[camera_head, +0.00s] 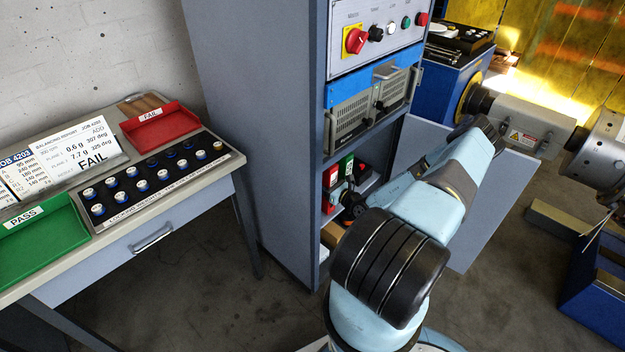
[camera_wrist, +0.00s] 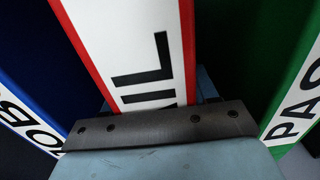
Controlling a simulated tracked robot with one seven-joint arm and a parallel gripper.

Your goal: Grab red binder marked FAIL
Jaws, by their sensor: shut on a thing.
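The red binder (camera_wrist: 125,45) stands upright in the middle of the wrist view. Its white label shows the letters "IL"; the rest of the word is hidden behind my gripper. My gripper (camera_wrist: 158,100) is shut on this binder, with its dark bar across the lower spine. In the head view my gripper (camera_head: 352,203) reaches into the open lower compartment of the grey cabinet. Red and green pieces show there, partly hidden by my arm, and I cannot tell which red piece is the held binder.
A blue binder (camera_wrist: 40,60) stands left of the red one, and a green binder (camera_wrist: 292,75) stands right. The cabinet's side wall (camera_head: 255,120) and open door (camera_head: 500,200) flank the arm. A bench (camera_head: 190,195) holds red and green trays at left.

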